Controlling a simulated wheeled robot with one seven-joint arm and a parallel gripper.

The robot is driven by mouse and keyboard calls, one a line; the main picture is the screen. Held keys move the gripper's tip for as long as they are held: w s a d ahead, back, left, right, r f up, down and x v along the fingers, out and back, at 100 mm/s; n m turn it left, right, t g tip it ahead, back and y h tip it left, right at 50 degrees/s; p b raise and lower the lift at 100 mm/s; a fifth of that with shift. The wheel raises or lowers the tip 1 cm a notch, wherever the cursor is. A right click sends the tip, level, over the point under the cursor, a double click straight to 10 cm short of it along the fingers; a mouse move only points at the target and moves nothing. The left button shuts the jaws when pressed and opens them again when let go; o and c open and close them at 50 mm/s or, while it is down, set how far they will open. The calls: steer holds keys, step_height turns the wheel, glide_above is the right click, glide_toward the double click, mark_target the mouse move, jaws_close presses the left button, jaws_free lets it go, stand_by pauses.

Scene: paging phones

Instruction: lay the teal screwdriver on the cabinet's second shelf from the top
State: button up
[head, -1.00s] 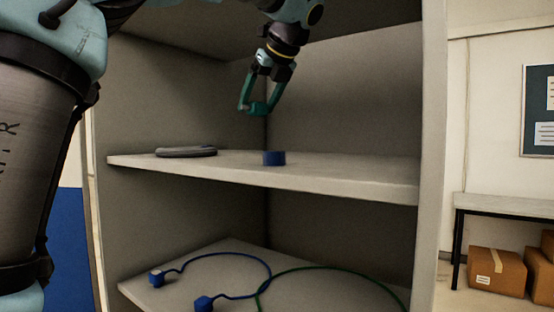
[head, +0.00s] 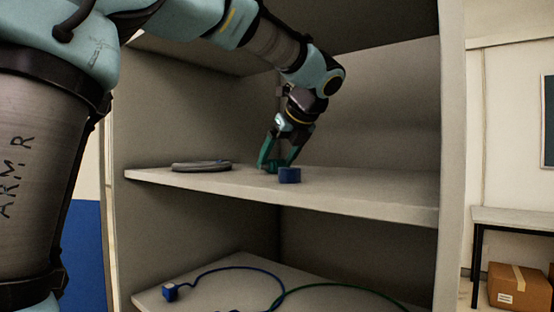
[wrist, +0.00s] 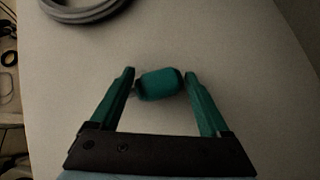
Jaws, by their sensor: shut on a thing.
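My gripper (head: 275,166) is inside the cabinet, just above or at the surface of the upper visible shelf (head: 370,200). Its green fingers are shut on the teal screwdriver (wrist: 159,84), whose thick rounded handle shows between the fingertips in the wrist view. The screwdriver's shaft is not clearly visible. In the head view the screwdriver (head: 271,168) is small and partly hidden by the fingers. I cannot tell whether it touches the shelf. The cabinet (head: 450,150) is pale grey and open at the front.
A grey coil (head: 201,166) lies to the left. The shelf's right side is clear. The lower shelf holds a blue cable (head: 225,268) and a green cable (head: 330,285).

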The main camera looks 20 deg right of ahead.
steer(key=o, duration=1.2)
steer(key=b+v, duration=0.1)
steer(key=v, duration=1.1)
